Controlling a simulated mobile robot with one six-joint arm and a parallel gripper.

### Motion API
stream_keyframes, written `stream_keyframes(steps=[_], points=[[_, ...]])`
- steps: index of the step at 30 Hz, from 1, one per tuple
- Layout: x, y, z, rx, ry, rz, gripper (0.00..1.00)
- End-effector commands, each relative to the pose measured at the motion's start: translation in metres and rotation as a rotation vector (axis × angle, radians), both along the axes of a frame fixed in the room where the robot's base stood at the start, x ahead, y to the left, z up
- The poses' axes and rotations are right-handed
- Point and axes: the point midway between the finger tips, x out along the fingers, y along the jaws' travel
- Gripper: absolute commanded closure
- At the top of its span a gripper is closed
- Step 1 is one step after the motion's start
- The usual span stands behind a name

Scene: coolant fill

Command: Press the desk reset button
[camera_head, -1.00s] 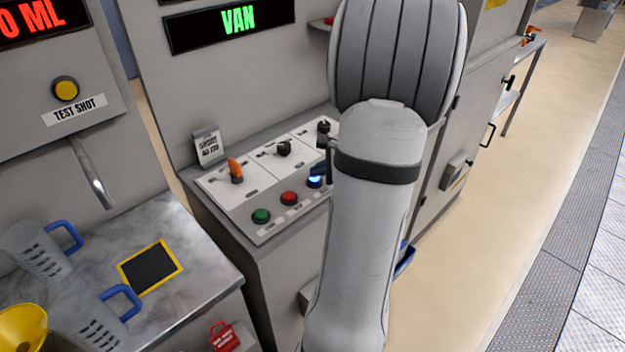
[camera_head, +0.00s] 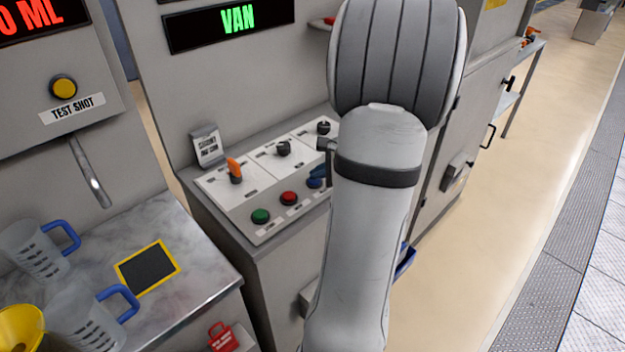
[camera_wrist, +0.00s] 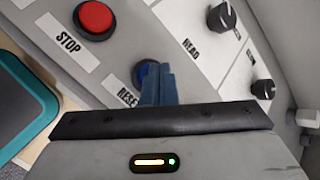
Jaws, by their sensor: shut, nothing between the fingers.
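The blue reset button (camera_head: 314,183) sits on the desk panel, right of the red stop button (camera_head: 289,198) and the green button (camera_head: 260,216). It is unlit. In the wrist view the reset button (camera_wrist: 140,72) shows beside its "RESET" label, partly covered by my fingers. My gripper (camera_wrist: 160,72) is shut and empty, its blue fingertips over the button's right side; whether they touch it I cannot tell. In the head view my arm hides most of the gripper; a bit of the blue fingers (camera_head: 318,171) shows just above the button.
An orange switch (camera_head: 235,171) and black knobs (camera_head: 283,148) stand up from the panel behind the buttons. A small sign (camera_head: 207,146) stands at the panel's left back. Jugs (camera_head: 35,252) stand on the left counter.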

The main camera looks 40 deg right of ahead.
Motion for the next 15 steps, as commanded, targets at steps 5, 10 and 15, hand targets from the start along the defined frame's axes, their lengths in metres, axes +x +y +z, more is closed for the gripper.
stream_keyframes(steps=[5,10,15], points=[[0.000,0.000,0.001,0.000,0.001,0.001,1.00],[0.000,0.000,0.010,0.000,0.001,0.001,1.00],[0.000,0.000,0.018,0.000,0.001,0.001,1.00]])
